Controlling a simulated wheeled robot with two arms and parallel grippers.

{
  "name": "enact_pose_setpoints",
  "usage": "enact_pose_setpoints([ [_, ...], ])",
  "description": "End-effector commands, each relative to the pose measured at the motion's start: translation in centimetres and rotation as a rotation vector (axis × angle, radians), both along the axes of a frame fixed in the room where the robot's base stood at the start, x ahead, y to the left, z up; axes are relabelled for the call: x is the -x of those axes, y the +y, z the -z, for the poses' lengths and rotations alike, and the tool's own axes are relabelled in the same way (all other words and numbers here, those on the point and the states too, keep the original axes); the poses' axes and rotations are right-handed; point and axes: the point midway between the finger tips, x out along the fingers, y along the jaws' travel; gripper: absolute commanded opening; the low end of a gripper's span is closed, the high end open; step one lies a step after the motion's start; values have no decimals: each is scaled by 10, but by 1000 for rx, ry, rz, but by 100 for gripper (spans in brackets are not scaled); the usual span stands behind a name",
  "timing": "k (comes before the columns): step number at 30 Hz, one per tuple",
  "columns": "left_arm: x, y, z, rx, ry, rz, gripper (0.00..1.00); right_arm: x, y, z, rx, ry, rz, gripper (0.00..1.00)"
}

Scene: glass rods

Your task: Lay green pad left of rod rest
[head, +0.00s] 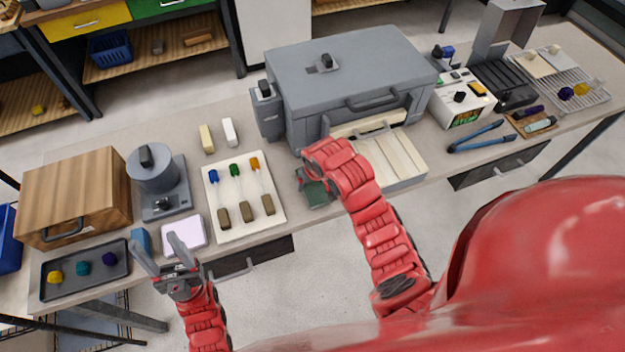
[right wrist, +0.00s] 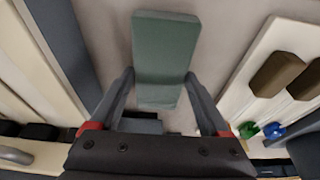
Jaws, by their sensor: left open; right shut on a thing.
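The green pad (head: 318,195) is a flat dark green slab at the front of the bench, between the white board and the cream slatted piece. My right gripper (head: 308,182) is shut on it; in the right wrist view the green pad (right wrist: 165,50) sits between both fingers (right wrist: 160,90). Whether the pad touches the bench is unclear. A white board (head: 212,170), left of the pad, carries three glass rods with blue, green and orange ends and brown grips. A cream slatted piece (head: 405,172) lies to the right. I cannot tell which is the rod rest. My left gripper (head: 163,252) is open and empty.
A grey furnace (head: 345,75) stands behind the right gripper. A pink pad (head: 190,236) and dark tray (head: 70,290) lie near the left gripper. Blue-handled tongs (head: 475,138) lie at right. A narrow bench strip beside the white board is clear.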

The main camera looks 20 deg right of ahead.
Motion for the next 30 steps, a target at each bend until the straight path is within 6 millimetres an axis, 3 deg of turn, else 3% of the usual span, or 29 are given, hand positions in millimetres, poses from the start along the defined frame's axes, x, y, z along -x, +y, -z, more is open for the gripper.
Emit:
enact_pose_setpoints([
  [7, 0, 0, 4, 0, 0, 0, 57, -1, 0, 3, -1, -2, 0, 26],
  [8, 0, 0, 4, 0, 0, 0, 57, -1, 0, 3, -1, -2, 0, 82],
  [11, 0, 0, 3, 0, 0, 0, 57, -1, 0, 2, -1, -3, 0, 100],
  [20, 0, 0, -1, 0, 0, 0, 57, -1, 0, -3, 0, -3, 0, 100],
  [23, 0, 0, 6, 0, 0, 0, 57, -1, 0, -7, -2, -9, -1, 100],
  [27, 0, 0, 16, 0, 0, 0, 57, 4, -1, -23, -1, -12, 1, 100],
  [30, 0, 0, 10, 0, 0, 0, 57, 11, -2, -53, 1, -11, -1, 100],
])
